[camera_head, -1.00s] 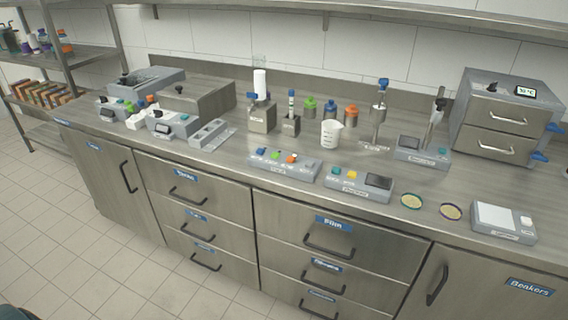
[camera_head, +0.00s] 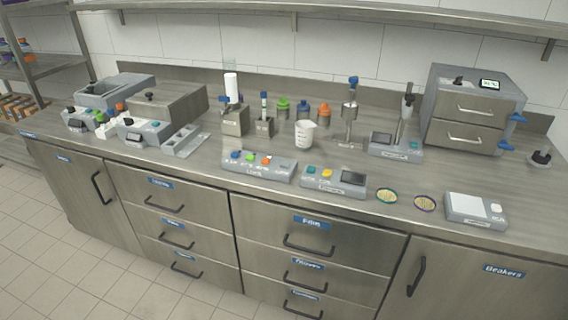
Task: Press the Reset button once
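A grey control box (camera_head: 259,174) stands near the front edge of the worktop, with blue, green and orange buttons and a pale one on its sloped face. To its right stands a second grey box (camera_head: 323,189) with a teal button (camera_head: 311,170), a yellow button (camera_head: 327,174) and a dark screen (camera_head: 353,178). The small print by the buttons is too small to read, so I cannot tell which one is Reset. Neither of my grippers is in view.
A white beaker (camera_head: 305,134) stands behind the boxes, with a steel stand (camera_head: 349,115) to its right. Two small round dishes (camera_head: 387,196) and a scale (camera_head: 475,211) are at the right front. Drawers (camera_head: 315,243) line the front. A shelf (camera_head: 330,18) runs above.

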